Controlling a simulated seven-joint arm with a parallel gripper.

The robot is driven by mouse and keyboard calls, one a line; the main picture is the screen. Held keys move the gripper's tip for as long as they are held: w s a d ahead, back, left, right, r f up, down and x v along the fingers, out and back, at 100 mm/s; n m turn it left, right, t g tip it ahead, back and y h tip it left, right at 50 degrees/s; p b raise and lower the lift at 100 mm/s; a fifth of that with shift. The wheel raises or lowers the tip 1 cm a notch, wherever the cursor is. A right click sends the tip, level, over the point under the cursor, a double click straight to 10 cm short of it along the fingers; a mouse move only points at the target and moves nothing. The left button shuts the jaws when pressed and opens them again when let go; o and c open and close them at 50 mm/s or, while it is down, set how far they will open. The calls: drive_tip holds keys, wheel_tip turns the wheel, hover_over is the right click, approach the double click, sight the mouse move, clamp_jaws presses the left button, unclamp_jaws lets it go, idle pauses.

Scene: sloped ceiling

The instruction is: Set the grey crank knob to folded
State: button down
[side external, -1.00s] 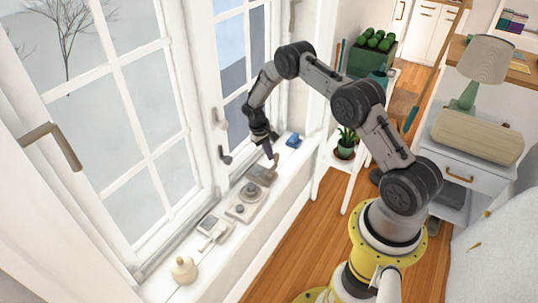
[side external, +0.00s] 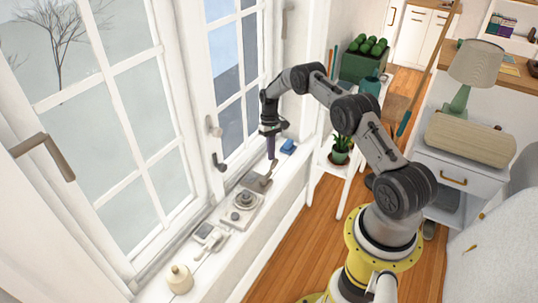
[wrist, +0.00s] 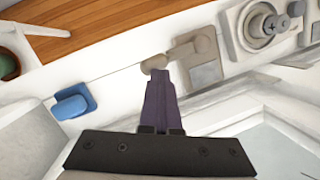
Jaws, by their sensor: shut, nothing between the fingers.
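The grey-brown crank (wrist: 190,50) sits on a small plate (wrist: 206,73) on the white sill in the wrist view. Its arm reaches left to a rounded knob end (wrist: 154,63). In the side external view the crank plate (side external: 253,181) lies just below my gripper (side external: 271,157). My gripper (wrist: 158,76) is shut and empty, its purple fingers pointing down. The fingertips are right at the knob end and partly cover it. I cannot tell whether they touch it.
A dial unit (side external: 241,206), a switch-like device (side external: 209,236) and a cream bell-shaped thing (side external: 180,279) stand along the sill (side external: 226,260). A blue object (side external: 287,146) lies beyond the crank. Windows with handles border the sill; a potted plant (side external: 341,150) stands right.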

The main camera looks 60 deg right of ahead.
drive_tip(key=shift+d+f, duration=0.35)
drive_tip(key=shift+d, duration=0.15)
drive_tip(key=shift+d+r, duration=0.1)
drive_tip(key=shift+d, duration=0.05)
drive_tip(key=shift+d+r, duration=0.3)
drive_tip(key=shift+d, duration=0.2)
drive_tip(key=shift+r, duration=0.1)
drive_tip(key=v, duration=1.3)
drive_tip(key=shift+d+r, duration=0.15)
drive_tip(key=shift+r, duration=0.1)
